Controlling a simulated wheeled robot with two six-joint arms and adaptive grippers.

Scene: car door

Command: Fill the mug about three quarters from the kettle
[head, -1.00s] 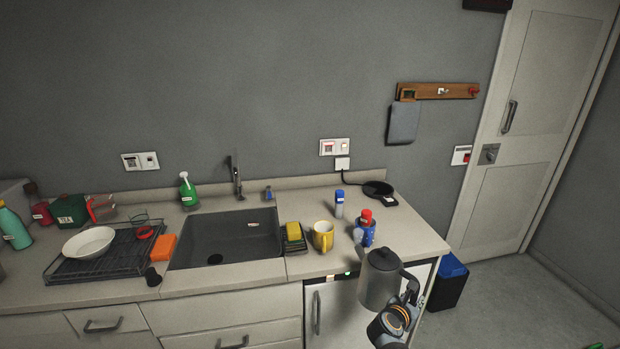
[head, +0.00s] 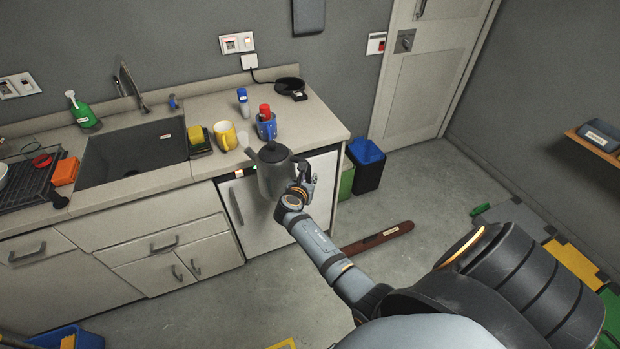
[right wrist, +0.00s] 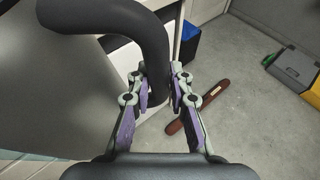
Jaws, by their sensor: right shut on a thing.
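The grey kettle (head: 273,173) hangs in front of the counter's front edge, roughly upright. My right gripper (head: 302,188) is shut on its dark handle. In the right wrist view the fingers (right wrist: 160,88) close on the black handle (right wrist: 148,45), and the kettle's grey body (right wrist: 75,95) fills the left side. The yellow mug (head: 225,136) stands upright on the counter, left of and behind the kettle, apart from it. Its contents cannot be made out. A pale hazy patch shows near the spout. My left gripper is not in view.
A blue mug (head: 267,128) and a blue-capped bottle (head: 243,102) stand right of the yellow mug. The black kettle base (head: 288,86) is at the back. A sponge (head: 197,135) sits by the sink (head: 135,152). Bins (head: 366,165) stand right of the counter.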

